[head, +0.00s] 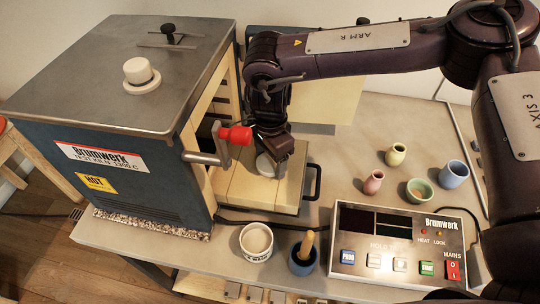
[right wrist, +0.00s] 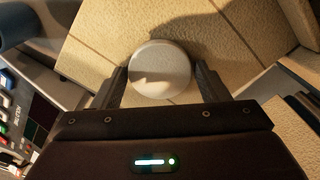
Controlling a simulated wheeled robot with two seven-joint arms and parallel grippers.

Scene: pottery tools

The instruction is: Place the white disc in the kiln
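The white disc (head: 266,165) is small, round and pale. It also shows in the right wrist view (right wrist: 160,70), between the two fingertips. My right gripper (head: 275,152) points down and its fingers sit against opposite sides of the disc. It is over a pale brick-lined slab (head: 262,190), which has a black handle at its right. I cannot tell whether the disc touches the slab. The kiln (head: 130,185) is a blue-grey box at left, its opening facing right; its inside is mostly hidden. My left gripper is not in view.
A red-knobbed lever (head: 235,134) sticks out at the kiln's front. A white cup (head: 257,241), a blue pot (head: 303,256) and a control box (head: 397,246) stand nearer. Several small pots, including a green bowl (head: 419,191), stand at right.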

